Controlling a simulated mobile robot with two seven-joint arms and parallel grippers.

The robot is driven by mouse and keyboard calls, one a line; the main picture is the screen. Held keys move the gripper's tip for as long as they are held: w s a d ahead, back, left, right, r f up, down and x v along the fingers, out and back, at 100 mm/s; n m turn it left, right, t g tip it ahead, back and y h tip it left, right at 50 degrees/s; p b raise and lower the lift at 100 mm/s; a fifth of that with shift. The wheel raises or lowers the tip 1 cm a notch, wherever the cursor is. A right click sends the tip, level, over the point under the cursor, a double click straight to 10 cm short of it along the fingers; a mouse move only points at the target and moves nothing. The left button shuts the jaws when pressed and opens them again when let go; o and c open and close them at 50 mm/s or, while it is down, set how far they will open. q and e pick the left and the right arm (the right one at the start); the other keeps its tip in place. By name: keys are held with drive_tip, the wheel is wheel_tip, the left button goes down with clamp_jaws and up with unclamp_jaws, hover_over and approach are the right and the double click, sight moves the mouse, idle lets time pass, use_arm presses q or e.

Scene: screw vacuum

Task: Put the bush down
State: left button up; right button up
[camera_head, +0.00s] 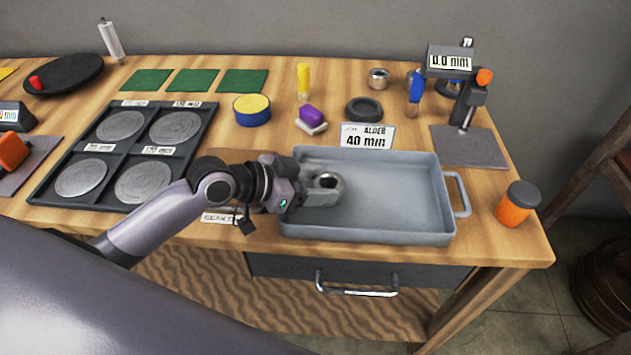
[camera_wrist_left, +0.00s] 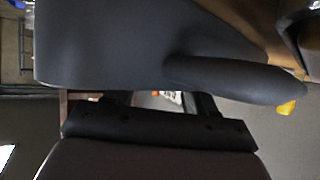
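The bush (camera_head: 329,180), a small grey metal ring with a dark bore, is between the fingertips of my left gripper (camera_head: 322,189). The gripper looks shut on it, and the fingers cover part of its outside. Gripper and bush are over the left part of the grey tray (camera_head: 440,238), inside its rim. I cannot tell whether the bush touches the tray floor. The left wrist view shows mostly dark arm-like parts and no clear view of the bush. My right gripper is not in view.
The rest of the tray is empty. A label reading "ALDER 40 mm" (camera_head: 367,137) stands behind it. Another metal ring (camera_head: 378,78) and a black ring (camera_head: 363,109) lie farther back. A gauge stand (camera_head: 462,110) and an orange jar (camera_head: 514,208) are right; a dark four-recess tray (camera_head: 130,150) is left.

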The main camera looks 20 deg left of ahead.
use_arm(q)
drive_tip(key=o, duration=0.4)
drive_tip(key=shift+c, duration=0.2)
drive_tip(key=shift+r, duration=0.15)
drive_tip(key=v, duration=1.2)
